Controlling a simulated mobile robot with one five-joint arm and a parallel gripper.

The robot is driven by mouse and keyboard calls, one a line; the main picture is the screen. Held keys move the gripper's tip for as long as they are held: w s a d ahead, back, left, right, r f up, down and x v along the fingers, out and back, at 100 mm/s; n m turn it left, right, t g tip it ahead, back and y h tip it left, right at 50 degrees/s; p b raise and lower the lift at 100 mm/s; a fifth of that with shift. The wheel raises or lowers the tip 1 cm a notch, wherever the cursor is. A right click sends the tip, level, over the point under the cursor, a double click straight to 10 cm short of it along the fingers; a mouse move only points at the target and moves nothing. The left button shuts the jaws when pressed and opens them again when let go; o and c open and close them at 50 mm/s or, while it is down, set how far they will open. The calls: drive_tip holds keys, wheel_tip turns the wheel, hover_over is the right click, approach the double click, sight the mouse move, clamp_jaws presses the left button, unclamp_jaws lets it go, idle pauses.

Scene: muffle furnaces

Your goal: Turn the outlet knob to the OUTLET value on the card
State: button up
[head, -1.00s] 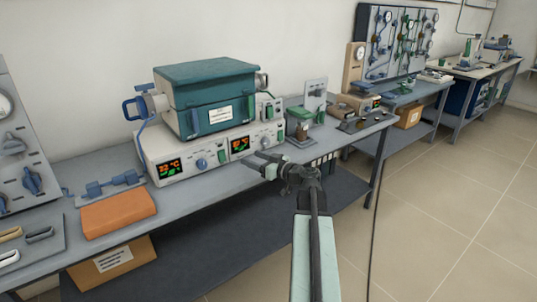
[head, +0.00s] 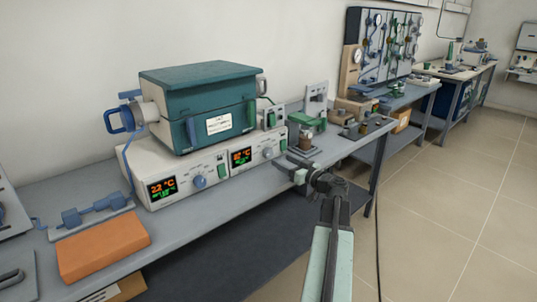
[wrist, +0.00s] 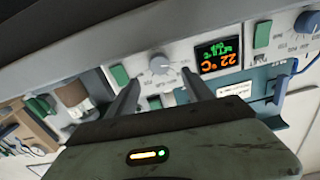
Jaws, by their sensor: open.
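Two white control units stand under the teal furnace. The left unit has an orange "22 °C" display and a blue-grey knob (head: 199,181); the right unit has a similar display (head: 241,157) and a pale knob (head: 267,153). My gripper (head: 290,157) is open and empty in front of the right unit's right end. In the wrist view, the upside-down pale knob (wrist: 160,65) appears between and beyond the open fingertips (wrist: 160,82), with no contact visible. I cannot tell which knob is the outlet. A white card (head: 219,124) is on the furnace front; its text is unreadable.
The teal furnace (head: 198,85) sits above the units. An orange block (head: 103,246) lies on the bench at left. A green-topped device (head: 306,125) stands just right of the units. Floor (head: 440,220) at right is clear.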

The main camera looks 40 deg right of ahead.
sight(270, 154)
drive_tip(key=w, duration=0.8)
drive_tip(key=shift+d, duration=0.25)
drive_tip(key=shift+s, duration=0.1)
